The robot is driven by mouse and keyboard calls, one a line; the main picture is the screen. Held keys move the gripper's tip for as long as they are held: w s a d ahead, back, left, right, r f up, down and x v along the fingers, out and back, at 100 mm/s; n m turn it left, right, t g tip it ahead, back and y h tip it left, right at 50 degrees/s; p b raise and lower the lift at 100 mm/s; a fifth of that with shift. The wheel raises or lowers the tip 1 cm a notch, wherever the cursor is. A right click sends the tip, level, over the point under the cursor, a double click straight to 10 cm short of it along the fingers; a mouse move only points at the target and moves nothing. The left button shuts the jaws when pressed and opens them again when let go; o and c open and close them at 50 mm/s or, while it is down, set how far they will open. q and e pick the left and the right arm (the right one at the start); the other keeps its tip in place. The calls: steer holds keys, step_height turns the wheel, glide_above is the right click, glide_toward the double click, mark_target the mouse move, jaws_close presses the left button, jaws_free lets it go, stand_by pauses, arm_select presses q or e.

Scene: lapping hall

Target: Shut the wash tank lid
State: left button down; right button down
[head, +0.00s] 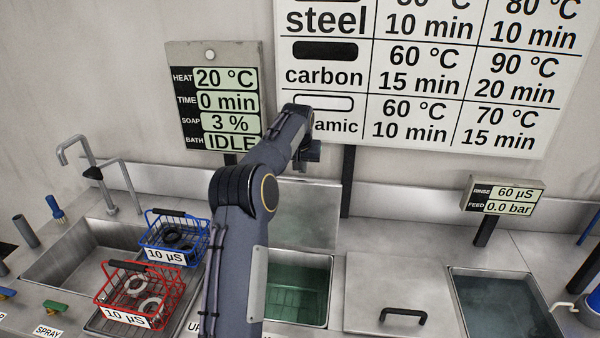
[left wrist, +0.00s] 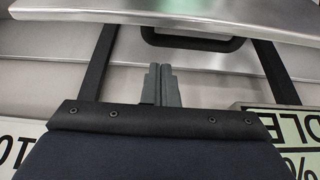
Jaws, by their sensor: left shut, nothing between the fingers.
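The wash tank (head: 298,280) holds greenish liquid, and my left arm hides its left part. Its steel lid (head: 308,212) stands raised at the tank's back edge. In the left wrist view the lid (left wrist: 220,12) spans the top, with its dark bar handle (left wrist: 192,42) below the edge. My left gripper (head: 308,158) is above and behind the lid's top edge, near the wall sign. My right gripper is not in view.
A closed steel cover (head: 400,280) with a black handle lies right of the tank, then an open rinse tank (head: 505,300). A blue basket (head: 172,240) and a red basket (head: 140,295) stand left. The status panel (head: 213,100) and wall chart (head: 430,70) flank my forearm.

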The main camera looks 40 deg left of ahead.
arm_select(q)
steer(key=shift+s+d+f, duration=0.15)
steer(key=shift+s+d, duration=0.35)
steer(key=shift+s, duration=0.4)
steer(key=shift+s+d+f, duration=0.1)
steer(key=shift+s+d, duration=0.35)
steer(key=shift+s, duration=0.4)
steer(key=shift+f, duration=0.1)
